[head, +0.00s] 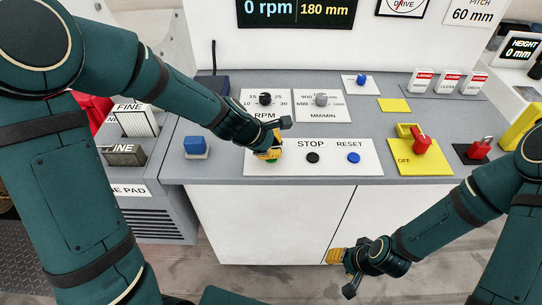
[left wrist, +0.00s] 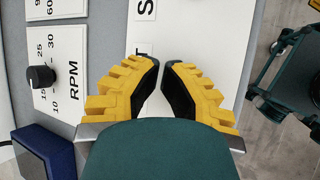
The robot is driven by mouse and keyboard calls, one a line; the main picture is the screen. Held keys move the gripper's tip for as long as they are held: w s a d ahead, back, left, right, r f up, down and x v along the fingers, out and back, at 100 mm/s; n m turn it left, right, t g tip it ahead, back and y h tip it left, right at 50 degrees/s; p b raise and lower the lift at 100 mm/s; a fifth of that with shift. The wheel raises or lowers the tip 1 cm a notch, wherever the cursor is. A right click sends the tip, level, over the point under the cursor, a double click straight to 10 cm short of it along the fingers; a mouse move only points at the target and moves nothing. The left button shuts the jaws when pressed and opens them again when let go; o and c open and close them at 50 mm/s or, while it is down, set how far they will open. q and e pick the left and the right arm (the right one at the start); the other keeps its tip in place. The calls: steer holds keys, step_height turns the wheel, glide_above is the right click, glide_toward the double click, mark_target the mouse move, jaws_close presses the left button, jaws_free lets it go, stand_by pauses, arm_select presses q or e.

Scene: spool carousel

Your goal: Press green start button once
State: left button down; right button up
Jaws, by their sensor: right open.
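My left gripper (head: 270,154) points down over the left end of the white button plate (head: 328,169), left of the STOP label. In the left wrist view its yellow fingers (left wrist: 161,64) lean together with their tips almost meeting and nothing seen between them. A small bit of green, apparently the start button (head: 271,161), shows at the fingertips in the head view. The fingers hide most of it, so I cannot tell whether they touch it. It is hidden in the left wrist view. My right gripper (head: 335,258) is open and empty, low in front of the cabinet.
On the same plate are a black STOP button (head: 312,158) and a blue RESET button (head: 353,158). The RPM knob (head: 265,99) stands behind my left gripper.

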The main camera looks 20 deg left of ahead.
stand_by(0.3)
arm_select(q)
steer(key=shift+r+p, duration=0.8)
steer(key=shift+r, duration=0.1)
step_height(320, 180, up, 5)
steer(key=p, duration=0.5)
stand_by(0.5)
